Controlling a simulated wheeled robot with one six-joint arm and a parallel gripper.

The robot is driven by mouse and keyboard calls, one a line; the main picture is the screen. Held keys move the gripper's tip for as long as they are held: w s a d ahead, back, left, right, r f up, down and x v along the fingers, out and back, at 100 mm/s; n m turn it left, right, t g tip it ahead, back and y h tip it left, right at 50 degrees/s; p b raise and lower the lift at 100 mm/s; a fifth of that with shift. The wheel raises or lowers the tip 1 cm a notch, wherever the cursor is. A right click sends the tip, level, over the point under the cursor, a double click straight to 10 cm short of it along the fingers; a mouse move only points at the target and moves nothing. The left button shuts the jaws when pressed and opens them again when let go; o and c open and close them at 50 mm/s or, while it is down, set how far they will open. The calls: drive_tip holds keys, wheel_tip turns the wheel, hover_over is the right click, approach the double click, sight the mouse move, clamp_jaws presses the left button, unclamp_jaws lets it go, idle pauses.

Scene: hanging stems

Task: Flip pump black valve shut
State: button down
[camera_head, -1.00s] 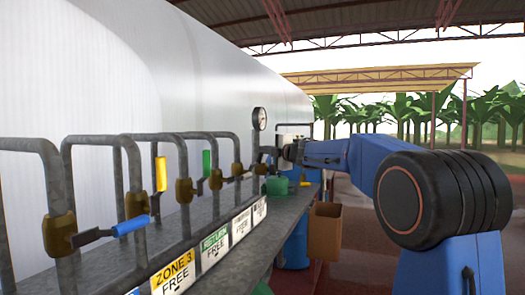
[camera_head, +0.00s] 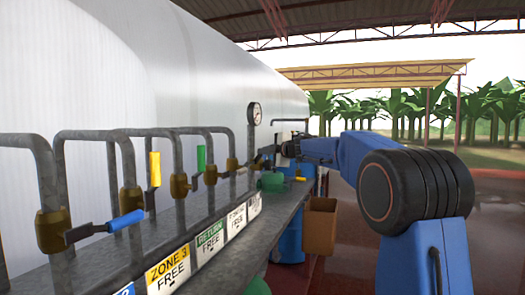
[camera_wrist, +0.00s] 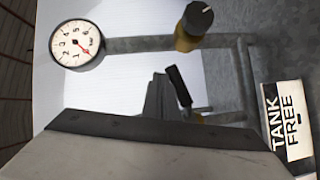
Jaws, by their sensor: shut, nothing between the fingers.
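In the wrist view, a slim black lever (camera_wrist: 178,86) stands out from a brass valve body, mostly hidden, beside my gripper (camera_wrist: 158,82). The gripper's grey fingers are shut and empty, just left of the lever; I cannot tell whether they touch it. A second brass valve (camera_wrist: 186,40) with a black knob-like end sits on a pipe above. The TANK FREE label (camera_wrist: 287,120) is at the right. No pump label is readable. In the head view my gripper (camera_head: 283,149) reaches the far end of the valve row, and the valve there is too small to make out.
A round gauge (camera_head: 254,113) stands above the pipes. Nearer valves have blue (camera_head: 126,220), yellow (camera_head: 155,169) and green (camera_head: 201,158) levers. A grey bench (camera_head: 215,265) runs below them. A brown box (camera_head: 320,226) stands beside the bench. Open floor lies right.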

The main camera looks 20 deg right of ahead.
drive_tip(key=shift+w+d+f+m+g, duration=0.2)
drive_tip(key=shift+w+f+m+g, duration=0.15)
drive_tip(key=shift+f, duration=0.25)
drive_tip(key=shift+w+d+f+m+g, duration=0.25)
drive_tip(key=shift+f+m, duration=0.1)
drive_tip(key=shift+f, duration=0.4)
drive_tip(key=v, duration=1.7)
drive_tip(key=shift+s, duration=0.2)
